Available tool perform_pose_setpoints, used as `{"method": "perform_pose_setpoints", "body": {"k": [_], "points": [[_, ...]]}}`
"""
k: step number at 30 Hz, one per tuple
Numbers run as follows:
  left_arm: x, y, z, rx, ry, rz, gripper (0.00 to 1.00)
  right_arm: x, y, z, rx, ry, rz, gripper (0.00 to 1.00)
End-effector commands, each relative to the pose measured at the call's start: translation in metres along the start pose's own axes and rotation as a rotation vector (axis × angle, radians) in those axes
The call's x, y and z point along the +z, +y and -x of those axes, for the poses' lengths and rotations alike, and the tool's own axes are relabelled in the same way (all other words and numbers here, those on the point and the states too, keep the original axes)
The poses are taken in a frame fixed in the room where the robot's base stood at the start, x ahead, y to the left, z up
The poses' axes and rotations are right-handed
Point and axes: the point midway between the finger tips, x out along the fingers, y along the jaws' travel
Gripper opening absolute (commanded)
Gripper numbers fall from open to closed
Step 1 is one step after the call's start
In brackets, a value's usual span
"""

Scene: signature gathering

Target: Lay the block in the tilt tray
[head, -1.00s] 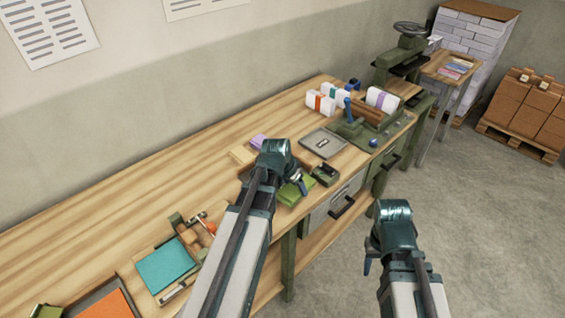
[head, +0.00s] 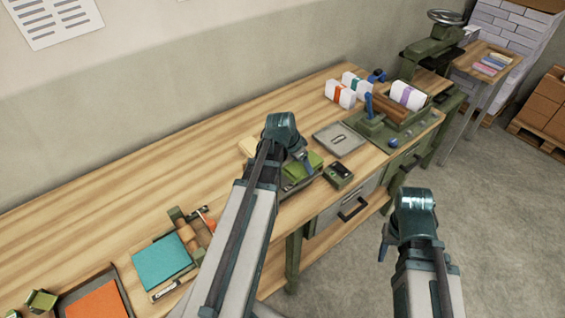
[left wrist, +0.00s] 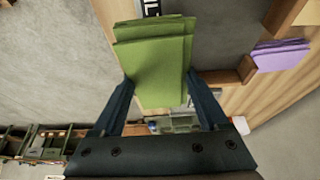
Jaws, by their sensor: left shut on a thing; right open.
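A green block of stacked sheets (left wrist: 155,62) is clamped between the fingers of my left gripper (left wrist: 160,88). In the head view the green block (head: 317,160) shows just right of the left gripper (head: 303,160), above the bench's front part, partly hidden by it. In the left wrist view a dark grey tray surface (left wrist: 225,40) with wooden rails lies beyond the block; I cannot tell for sure whether it is the tilt tray. My right gripper (head: 386,242) is empty and open, off the bench front over the floor.
A purple block (left wrist: 282,56) lies beside the wooden rail. A small dark green box (head: 339,175) and a flat grey plate (head: 335,139) are to the right. A teal pad (head: 161,261) and an orange pad (head: 98,300) lie at left. Banded white bundles (head: 340,94) stand at the back.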

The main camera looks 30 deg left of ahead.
Motion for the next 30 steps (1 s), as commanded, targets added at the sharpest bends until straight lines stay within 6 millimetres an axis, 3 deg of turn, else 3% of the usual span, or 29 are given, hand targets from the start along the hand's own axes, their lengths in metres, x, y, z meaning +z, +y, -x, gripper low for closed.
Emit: {"method": "perform_pose_setpoints", "body": {"k": [3,9,19,23,30], "points": [[0.006,-0.032,-0.002,0.000,0.000,0.005,0.14,0.000,0.000,-0.004,0.000,0.000,0.000,0.50],[0.013,-0.063,-0.002,0.000,0.000,0.002,0.14,0.000,-0.001,-0.006,0.000,0.000,0.000,0.50],[0.016,-0.072,-0.001,0.001,0.000,0.000,0.14,0.000,-0.001,-0.007,0.000,0.000,0.000,0.50],[0.018,-0.085,-0.002,0.000,0.000,0.002,0.14,-0.001,-0.001,-0.008,0.000,0.000,0.000,0.50],[0.032,-0.082,-0.034,0.001,0.000,0.000,0.14,-0.003,-0.004,-0.043,0.000,0.000,-0.002,0.50]]}}
